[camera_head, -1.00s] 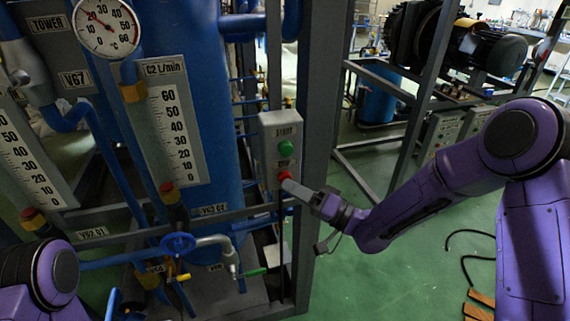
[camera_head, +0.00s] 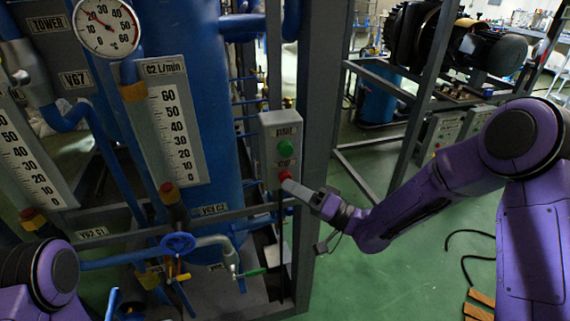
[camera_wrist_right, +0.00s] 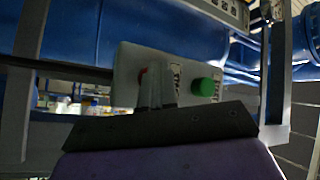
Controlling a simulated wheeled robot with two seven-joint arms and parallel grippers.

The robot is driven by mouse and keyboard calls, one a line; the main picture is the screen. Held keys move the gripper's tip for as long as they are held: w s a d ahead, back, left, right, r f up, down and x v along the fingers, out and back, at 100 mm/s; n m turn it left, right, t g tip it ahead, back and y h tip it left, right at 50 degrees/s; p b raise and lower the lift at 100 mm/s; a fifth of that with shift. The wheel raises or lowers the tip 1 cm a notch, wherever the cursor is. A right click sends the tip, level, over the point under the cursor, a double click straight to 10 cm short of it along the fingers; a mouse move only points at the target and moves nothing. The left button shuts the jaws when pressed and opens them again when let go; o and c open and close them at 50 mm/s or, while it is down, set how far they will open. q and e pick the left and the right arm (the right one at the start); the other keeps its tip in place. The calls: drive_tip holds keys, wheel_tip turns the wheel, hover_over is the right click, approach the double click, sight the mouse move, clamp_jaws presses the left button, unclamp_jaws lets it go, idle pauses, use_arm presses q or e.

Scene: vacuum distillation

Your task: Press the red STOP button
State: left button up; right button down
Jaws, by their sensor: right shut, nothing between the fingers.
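A grey button box (camera_head: 267,131) is mounted on the metal frame, with a green START button (camera_head: 286,148) above the red STOP button (camera_head: 285,176). My right gripper (camera_head: 288,186) is shut and empty, its tip at the lower edge of the red button; I cannot tell whether they touch. In the right wrist view the fingers (camera_wrist_right: 157,88) cover most of the red button (camera_wrist_right: 142,76), and the green button (camera_wrist_right: 206,87) shows to their right. At the lower left of the head view only purple links of my left arm show; the left gripper is not in view.
A grey post (camera_head: 318,130) stands right beside the box. Blue pipes, a blue column (camera_head: 205,110), flow gauges (camera_head: 176,135) and a blue valve wheel (camera_head: 178,243) lie to the left.

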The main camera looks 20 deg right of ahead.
drive_tip(key=shift+w+d+r, duration=0.1)
drive_tip(key=shift+w+r, duration=0.15)
drive_tip(key=shift+w, duration=0.05)
idle(0.5)
drive_tip(key=s, duration=0.6)
drive_tip(key=shift+f, duration=0.3)
idle(0.3)
